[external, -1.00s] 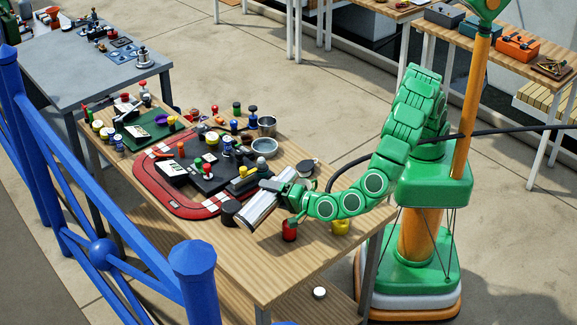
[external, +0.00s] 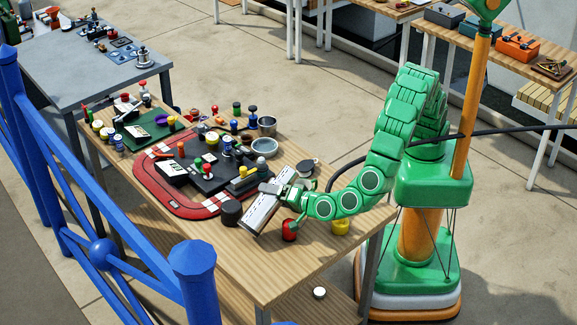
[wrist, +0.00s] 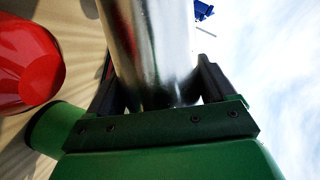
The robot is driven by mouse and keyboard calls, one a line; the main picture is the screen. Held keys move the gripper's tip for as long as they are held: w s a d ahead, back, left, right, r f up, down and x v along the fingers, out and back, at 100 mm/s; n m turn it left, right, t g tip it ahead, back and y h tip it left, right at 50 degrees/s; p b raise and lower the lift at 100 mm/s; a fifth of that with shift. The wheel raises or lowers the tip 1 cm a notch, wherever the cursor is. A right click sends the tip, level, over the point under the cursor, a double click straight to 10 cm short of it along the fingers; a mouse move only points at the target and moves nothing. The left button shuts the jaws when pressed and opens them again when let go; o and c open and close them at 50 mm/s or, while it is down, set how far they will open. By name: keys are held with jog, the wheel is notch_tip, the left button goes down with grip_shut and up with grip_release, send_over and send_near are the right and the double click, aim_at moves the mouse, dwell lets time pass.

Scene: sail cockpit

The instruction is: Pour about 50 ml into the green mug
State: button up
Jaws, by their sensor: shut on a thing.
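My gripper (wrist: 155,95) is shut on a shiny silver cylindrical container (wrist: 150,40), with one dark finger on each side. In the external view the container (external: 266,212) is held tilted over the near part of the wooden table, its lower end toward the front left. A red mug-like vessel (external: 289,230) stands just below my gripper; it is large at the left of the wrist view (wrist: 25,65). A green rounded shape (wrist: 55,128) lies beside it there; I cannot tell whether it is the green mug or part of my arm. No liquid is visible.
A yellow vessel (external: 341,227) stands right of the red one. A black round object (external: 231,212) is left of the container. A red-edged mat (external: 190,213) with dark equipment, a bowl (external: 264,147) and a metal cup (external: 267,126) lie behind.

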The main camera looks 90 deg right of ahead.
jog(key=shift+s+d+n+g, duration=0.1)
jog(key=shift+n+g, duration=0.2)
jog(key=shift+s+d+r+n, duration=0.2)
jog(key=shift+d+r+n, duration=0.05)
jog(key=shift+r+n, duration=0.3)
jog(key=shift+s+d+r+n+g+h+b, duration=0.2)
jog(key=shift+r+n+g+h+b, duration=0.15)
jog(key=shift+r+n+g, duration=0.3)
jog(key=shift+w+a+r+n+h, duration=0.2)
jog(key=shift+r+n+h, duration=0.1)
jog(key=shift+n, duration=0.4)
jog(key=shift+w+a+r+n+g+h, duration=0.15)
jog(key=shift+n+g+h, duration=0.25)
jog(key=shift+n, duration=0.5)
jog(key=shift+a+n+g+h, duration=0.15)
jog(key=shift+n+g+h, duration=0.2)
jog(key=shift+n, duration=0.75)
jog(key=shift+f, duration=0.2)
jog(key=shift+r, duration=0.1)
